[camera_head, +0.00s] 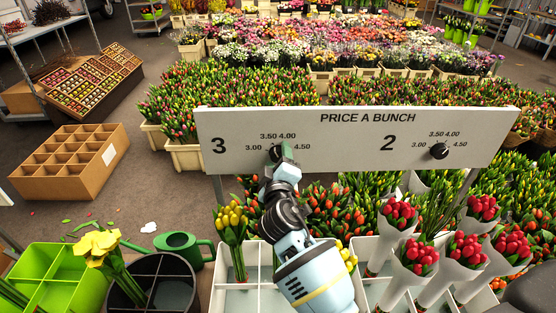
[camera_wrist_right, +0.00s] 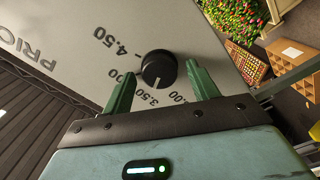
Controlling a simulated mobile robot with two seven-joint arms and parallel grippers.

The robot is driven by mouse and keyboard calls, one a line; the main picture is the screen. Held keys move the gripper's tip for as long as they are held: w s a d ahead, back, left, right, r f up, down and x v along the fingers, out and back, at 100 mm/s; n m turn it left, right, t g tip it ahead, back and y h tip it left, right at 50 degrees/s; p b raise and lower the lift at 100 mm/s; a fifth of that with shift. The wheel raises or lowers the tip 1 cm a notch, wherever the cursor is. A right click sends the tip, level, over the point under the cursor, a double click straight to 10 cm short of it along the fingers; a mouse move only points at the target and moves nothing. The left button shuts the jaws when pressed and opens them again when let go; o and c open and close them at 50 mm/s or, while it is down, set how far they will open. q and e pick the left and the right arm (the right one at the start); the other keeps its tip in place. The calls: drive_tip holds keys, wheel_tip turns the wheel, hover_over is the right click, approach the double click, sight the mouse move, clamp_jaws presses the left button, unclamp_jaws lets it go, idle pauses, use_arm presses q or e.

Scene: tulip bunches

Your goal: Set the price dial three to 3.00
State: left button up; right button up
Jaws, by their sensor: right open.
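The white price board (camera_head: 350,122) has a dial marked 3 on its left half and a dial marked 2 (camera_head: 439,151) on its right half. My right gripper (camera_head: 283,150) is at dial three and hides most of it in the head view. In the right wrist view dial three (camera_wrist_right: 158,66) is a round black knob. The open green fingers of my right gripper (camera_wrist_right: 160,70) stand on either side of it; I cannot tell if they touch it. Its white mark points down toward the 3.50 and 3.00 labels. My left gripper is not in view.
Below the board, white crates (camera_head: 248,298) hold tulips and wrapped red bunches (camera_head: 416,254). A green bin (camera_head: 62,275), a black bucket (camera_head: 160,270) and a green watering can (camera_head: 184,247) stand at left. A cardboard divider box (camera_head: 60,180) is on the floor.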

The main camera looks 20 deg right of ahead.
drive_tip(key=shift+c, duration=0.5)
drive_tip(key=c, duration=0.9)
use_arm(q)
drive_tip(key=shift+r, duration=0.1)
use_arm(e)
drive_tip(key=shift+r+n+p, duration=0.15)
drive_tip(key=shift+n+p, duration=0.45)
drive_tip(key=shift+n, duration=0.6)
drive_tip(key=n+p, duration=0.1)
drive_tip(key=n, duration=0.2)
drive_tip(key=shift+n, duration=0.3)
drive_tip(key=n+p, duration=0.1)
drive_tip(key=n, duration=0.1)
drive_tip(key=shift+n, duration=0.4)
use_arm(q)
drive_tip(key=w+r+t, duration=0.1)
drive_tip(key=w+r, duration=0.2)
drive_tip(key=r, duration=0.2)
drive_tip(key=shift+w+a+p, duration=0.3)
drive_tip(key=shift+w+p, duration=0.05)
drive_tip(key=shift+p, duration=0.05)
use_arm(e)
drive_tip(key=shift+n, duration=0.5)
drive_tip(key=shift+f, duration=0.25)
